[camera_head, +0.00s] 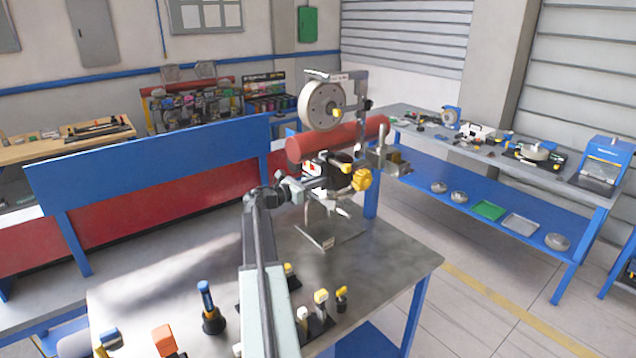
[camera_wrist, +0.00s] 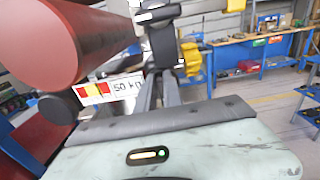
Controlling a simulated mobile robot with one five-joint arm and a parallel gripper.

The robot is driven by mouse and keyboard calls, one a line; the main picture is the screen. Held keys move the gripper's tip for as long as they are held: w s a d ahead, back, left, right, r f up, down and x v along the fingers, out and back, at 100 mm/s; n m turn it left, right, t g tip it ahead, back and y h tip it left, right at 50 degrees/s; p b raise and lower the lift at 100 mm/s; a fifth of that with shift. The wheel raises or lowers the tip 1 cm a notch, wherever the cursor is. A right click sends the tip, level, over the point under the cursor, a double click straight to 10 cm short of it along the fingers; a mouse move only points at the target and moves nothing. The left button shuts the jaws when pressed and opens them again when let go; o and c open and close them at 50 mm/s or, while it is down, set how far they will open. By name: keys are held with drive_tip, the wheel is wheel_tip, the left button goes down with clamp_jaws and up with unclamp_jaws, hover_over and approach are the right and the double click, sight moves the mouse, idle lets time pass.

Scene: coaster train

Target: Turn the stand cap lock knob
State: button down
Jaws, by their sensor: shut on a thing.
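A metal stand on the workbench carries a round grey wheel (camera_head: 322,106) and a long red cylinder (camera_head: 335,141), which fills the upper left of the wrist view (camera_wrist: 70,40). A yellow lobed knob (camera_head: 361,179) sits on the stand's right side; it also shows in the wrist view (camera_wrist: 191,59). A black knob-like part (camera_wrist: 161,42) stands ahead of my jaws. My gripper (camera_head: 325,183) is at the stand below the cylinder, shut on what looks like this black part. The exact contact is hidden, and I cannot tell which part is the cap lock knob.
A "50 kg" label (camera_wrist: 125,87) is close to my jaws. Several yellow-tipped and blue-handled tools (camera_head: 211,310) stand on the bench front. A blue bench (camera_head: 480,150) with instruments and trays is at the right, across open floor (camera_head: 440,260).

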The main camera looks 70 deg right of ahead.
drive_tip(key=m, duration=0.4)
drive_tip(key=s+m, duration=0.1)
drive_tip(key=m, duration=0.4)
drive_tip(key=f+m+b, duration=0.1)
drive_tip(key=m, duration=0.3)
drive_tip(key=shift+s+a, duration=0.2)
drive_tip(key=shift+a, duration=0.2)
drive_tip(key=m, duration=0.3)
drive_tip(key=m+b, duration=0.1)
drive_tip(key=m, duration=0.1)
drive_tip(key=shift+f, duration=0.35)
drive_tip(key=c, duration=1.5)
unclamp_jaws()
drive_tip(key=shift+f, duration=0.1)
